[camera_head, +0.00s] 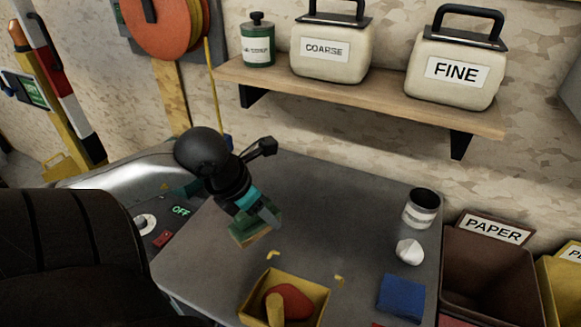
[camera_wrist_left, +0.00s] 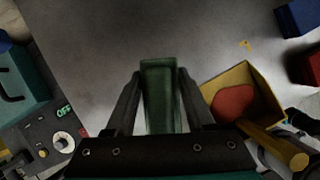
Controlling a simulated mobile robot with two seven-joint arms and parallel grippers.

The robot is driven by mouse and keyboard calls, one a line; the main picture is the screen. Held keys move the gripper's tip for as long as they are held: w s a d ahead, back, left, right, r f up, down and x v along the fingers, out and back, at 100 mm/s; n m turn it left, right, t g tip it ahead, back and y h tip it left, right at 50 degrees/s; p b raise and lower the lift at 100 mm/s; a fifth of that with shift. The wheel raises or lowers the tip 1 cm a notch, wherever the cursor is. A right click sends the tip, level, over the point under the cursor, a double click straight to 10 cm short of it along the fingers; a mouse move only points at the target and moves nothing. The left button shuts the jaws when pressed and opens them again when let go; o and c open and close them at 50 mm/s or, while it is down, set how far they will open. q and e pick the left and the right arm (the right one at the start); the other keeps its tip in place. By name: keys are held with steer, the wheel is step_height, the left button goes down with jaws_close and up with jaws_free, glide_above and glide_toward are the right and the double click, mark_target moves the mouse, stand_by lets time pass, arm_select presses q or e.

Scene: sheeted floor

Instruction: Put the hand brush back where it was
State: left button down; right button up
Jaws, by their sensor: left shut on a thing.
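My left gripper (camera_head: 261,207) reaches over the grey table and is shut on a green block-shaped thing, which I take to be the hand brush (camera_head: 256,227). Its lower edge looks paler and yellowish. In the left wrist view the hand brush (camera_wrist_left: 159,95) sits between the two fingers of the left gripper (camera_wrist_left: 158,88). I cannot tell whether its underside touches the table. My right gripper does not show clearly in either view.
A yellow tray (camera_head: 322,302) with a red heap and a wooden handle stands at the table's front. A can (camera_head: 421,207), a white lump (camera_head: 409,252) and a blue block (camera_head: 401,298) are at right. Small yellow scraps lie between. The table's middle is clear.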

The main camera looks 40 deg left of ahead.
arm_select(q)
steer(key=shift+s+a+r, duration=0.1)
steer(key=shift+a, duration=0.05)
steer(key=shift+w+a, duration=0.15)
steer(key=shift+w, duration=0.2)
steer(key=w+a+b, duration=0.1)
steer(key=w+a, duration=0.2)
steer(key=w, duration=0.6)
steer(key=w+a, duration=0.3)
steer(key=w, duration=0.6)
steer(key=f, duration=0.4)
steer(key=f+b, duration=0.1)
steer(key=f, duration=0.1)
steer(key=shift+s+d+f, duration=0.1)
steer(key=shift+s+d, duration=0.1)
steer(key=shift+s, duration=0.15)
steer(key=shift+w+a+f, duration=0.2)
steer(key=shift+w+f, duration=0.2)
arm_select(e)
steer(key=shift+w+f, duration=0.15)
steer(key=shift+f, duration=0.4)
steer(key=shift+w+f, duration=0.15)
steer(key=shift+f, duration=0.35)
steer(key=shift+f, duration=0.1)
arm_select(q)
steer(key=shift+c, duration=1.3)
jaws_free()
steer(key=shift+f, duration=0.1)
